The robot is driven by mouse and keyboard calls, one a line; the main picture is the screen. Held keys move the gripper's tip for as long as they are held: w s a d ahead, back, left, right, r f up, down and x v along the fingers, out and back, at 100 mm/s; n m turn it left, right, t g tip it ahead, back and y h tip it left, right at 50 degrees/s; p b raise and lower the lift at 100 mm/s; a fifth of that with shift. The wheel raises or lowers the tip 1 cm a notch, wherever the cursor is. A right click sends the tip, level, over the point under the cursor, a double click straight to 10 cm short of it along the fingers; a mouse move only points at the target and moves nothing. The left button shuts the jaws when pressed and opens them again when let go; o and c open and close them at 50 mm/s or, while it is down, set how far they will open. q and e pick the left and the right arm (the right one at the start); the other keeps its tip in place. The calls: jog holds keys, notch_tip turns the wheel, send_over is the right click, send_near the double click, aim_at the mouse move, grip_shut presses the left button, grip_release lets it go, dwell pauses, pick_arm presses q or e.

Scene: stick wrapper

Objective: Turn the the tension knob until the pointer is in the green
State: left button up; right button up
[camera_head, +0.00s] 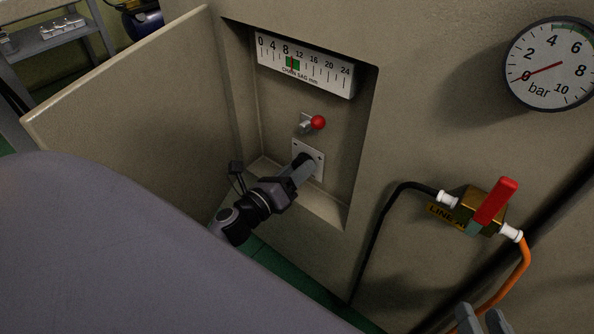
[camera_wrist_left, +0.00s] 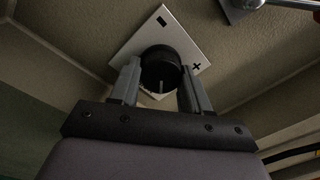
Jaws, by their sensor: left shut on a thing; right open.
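The black tension knob (camera_wrist_left: 160,68) sits on a white plate marked minus and plus in the left wrist view. In the head view the plate (camera_head: 317,151) is in the wall recess and the knob is mostly hidden. My left gripper (camera_head: 306,163) is shut on the knob, one finger on each side. Above it, the chain sag scale (camera_head: 325,75) runs from 0 to 24 mm. Its green band (camera_head: 293,63) lies around 10 to 12. My right gripper (camera_head: 484,320) is open and empty at the bottom right.
A red-tipped toggle lever (camera_head: 317,122) sticks out just above the knob plate. An open panel door (camera_head: 130,100) stands left of the recess. To the right are a red-handled valve (camera_head: 494,202) with hoses and a bar gauge (camera_head: 550,65) reading near 0.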

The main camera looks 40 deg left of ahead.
dwell(0.4)
pick_arm(q)
jog(key=o, duration=1.1)
jog(key=shift+c, duration=0.2)
jog(key=shift+s, duration=0.1)
jog(key=shift+s, duration=0.25)
jog(key=s, duration=0.6)
jog(key=shift+s+a+b, duration=0.2)
jog(key=shift+a+b, duration=0.1)
jog(key=shift+a, duration=0.1)
pick_arm(e)
jog(key=shift+s+d+r, duration=0.1)
jog(key=shift+d, duration=0.05)
